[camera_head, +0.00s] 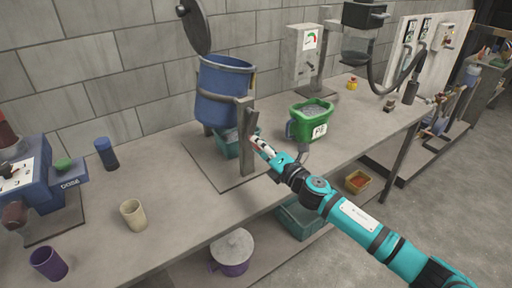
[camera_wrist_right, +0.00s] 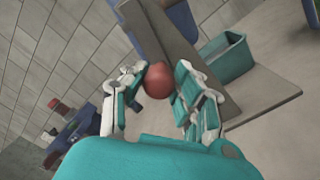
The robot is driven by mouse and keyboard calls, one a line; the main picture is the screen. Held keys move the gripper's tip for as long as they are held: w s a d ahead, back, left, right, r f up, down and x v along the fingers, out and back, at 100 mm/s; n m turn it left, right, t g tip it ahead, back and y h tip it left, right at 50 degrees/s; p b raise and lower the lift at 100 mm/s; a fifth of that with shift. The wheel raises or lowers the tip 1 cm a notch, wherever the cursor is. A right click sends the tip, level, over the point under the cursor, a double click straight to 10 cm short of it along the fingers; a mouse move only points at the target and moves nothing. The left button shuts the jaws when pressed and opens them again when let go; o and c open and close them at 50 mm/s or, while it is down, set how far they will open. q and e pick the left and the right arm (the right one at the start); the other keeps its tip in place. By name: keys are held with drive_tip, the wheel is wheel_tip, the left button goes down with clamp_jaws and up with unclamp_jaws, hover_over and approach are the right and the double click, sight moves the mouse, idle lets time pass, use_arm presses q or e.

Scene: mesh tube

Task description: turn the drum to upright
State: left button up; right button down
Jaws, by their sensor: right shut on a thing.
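The blue drum (camera_head: 224,95) hangs in a grey stand (camera_head: 250,150) on the bench. Its mouth faces up and its dark round lid (camera_head: 194,26) stands open at the upper left. It looks close to upright; I cannot tell whether a small tilt is left. My right gripper (camera_head: 258,142) is at the front post of the stand. In the right wrist view its fingers (camera_wrist_right: 158,88) are shut on a red ball knob (camera_wrist_right: 158,80) beside the grey post (camera_wrist_right: 185,50). The knob is mostly hidden in the head view. My left gripper is not in view.
A teal bin (camera_head: 226,144) sits under the drum. A green bucket (camera_head: 312,122) marked PE stands to its right, close to my right arm. A beige cup (camera_head: 133,215), a purple cup (camera_head: 48,263) and a blue machine (camera_head: 40,180) stand at the left.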

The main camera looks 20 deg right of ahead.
drive_tip(key=shift+w+d+f+n, duration=0.2)
drive_tip(key=shift+d+n, duration=0.25)
drive_tip(key=shift+n, duration=0.3)
drive_tip(key=shift+w+d+f+n, duration=0.15)
drive_tip(key=shift+d+n, duration=0.25)
drive_tip(key=shift+n, duration=0.35)
drive_tip(key=shift+s, duration=0.1)
drive_tip(key=c, duration=1)
unclamp_jaws()
drive_tip(key=shift+d+r, duration=0.1)
drive_tip(key=shift+d, duration=0.05)
drive_tip(key=v, duration=1.2)
drive_tip(key=shift+r, duration=0.1)
